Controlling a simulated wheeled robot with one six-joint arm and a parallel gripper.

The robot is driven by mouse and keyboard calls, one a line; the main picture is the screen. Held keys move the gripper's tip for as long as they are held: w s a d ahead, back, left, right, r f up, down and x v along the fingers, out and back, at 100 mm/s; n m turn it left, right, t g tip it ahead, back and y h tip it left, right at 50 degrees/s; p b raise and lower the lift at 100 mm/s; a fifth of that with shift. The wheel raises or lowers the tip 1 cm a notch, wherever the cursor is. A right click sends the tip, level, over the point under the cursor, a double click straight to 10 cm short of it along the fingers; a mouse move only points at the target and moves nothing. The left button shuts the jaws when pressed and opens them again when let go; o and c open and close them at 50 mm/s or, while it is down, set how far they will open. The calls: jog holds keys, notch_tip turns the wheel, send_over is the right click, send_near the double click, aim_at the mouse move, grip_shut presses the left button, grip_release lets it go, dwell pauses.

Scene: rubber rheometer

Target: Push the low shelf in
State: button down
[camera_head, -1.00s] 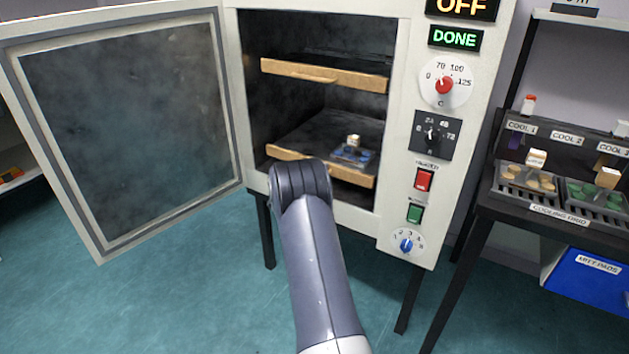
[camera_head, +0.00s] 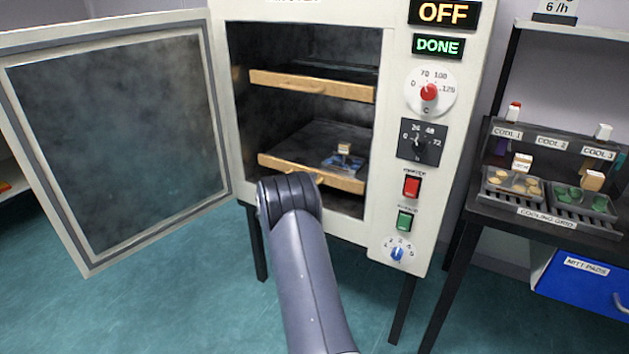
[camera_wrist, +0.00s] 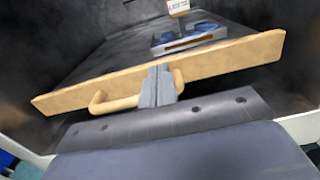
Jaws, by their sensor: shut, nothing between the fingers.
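The low shelf (camera_head: 275,162) is a dark plate with a wooden front strip, jutting a little from the open oven. In the wrist view its front strip (camera_wrist: 225,58) crosses the picture at a tilt, with a wooden bar handle (camera_wrist: 112,105). A small tray of blue pieces with a tag (camera_wrist: 190,38) rests on the shelf; it also shows in the head view (camera_head: 343,162). My gripper (camera_wrist: 158,84) is shut and empty, its fingertips at the front strip beside the handle; I cannot tell if they touch. My arm hides it in the head view.
The upper shelf (camera_head: 312,86) sits above. The oven door (camera_head: 118,140) stands wide open at left. The control panel (camera_head: 412,150) is right of the opening. A rack with a cooling grid (camera_head: 545,211) and a blue bin (camera_head: 585,285) stand at right.

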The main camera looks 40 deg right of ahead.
jog(key=p+v, duration=0.1)
jog(key=v, duration=1.1)
jog(key=shift+f, duration=0.15)
jog(key=x, duration=1.2)
jog(key=shift+d+b, duration=0.1)
jog(key=shift+b, duration=0.2)
jog(key=shift+w+d, duration=0.3)
jog(key=shift+d, duration=0.25)
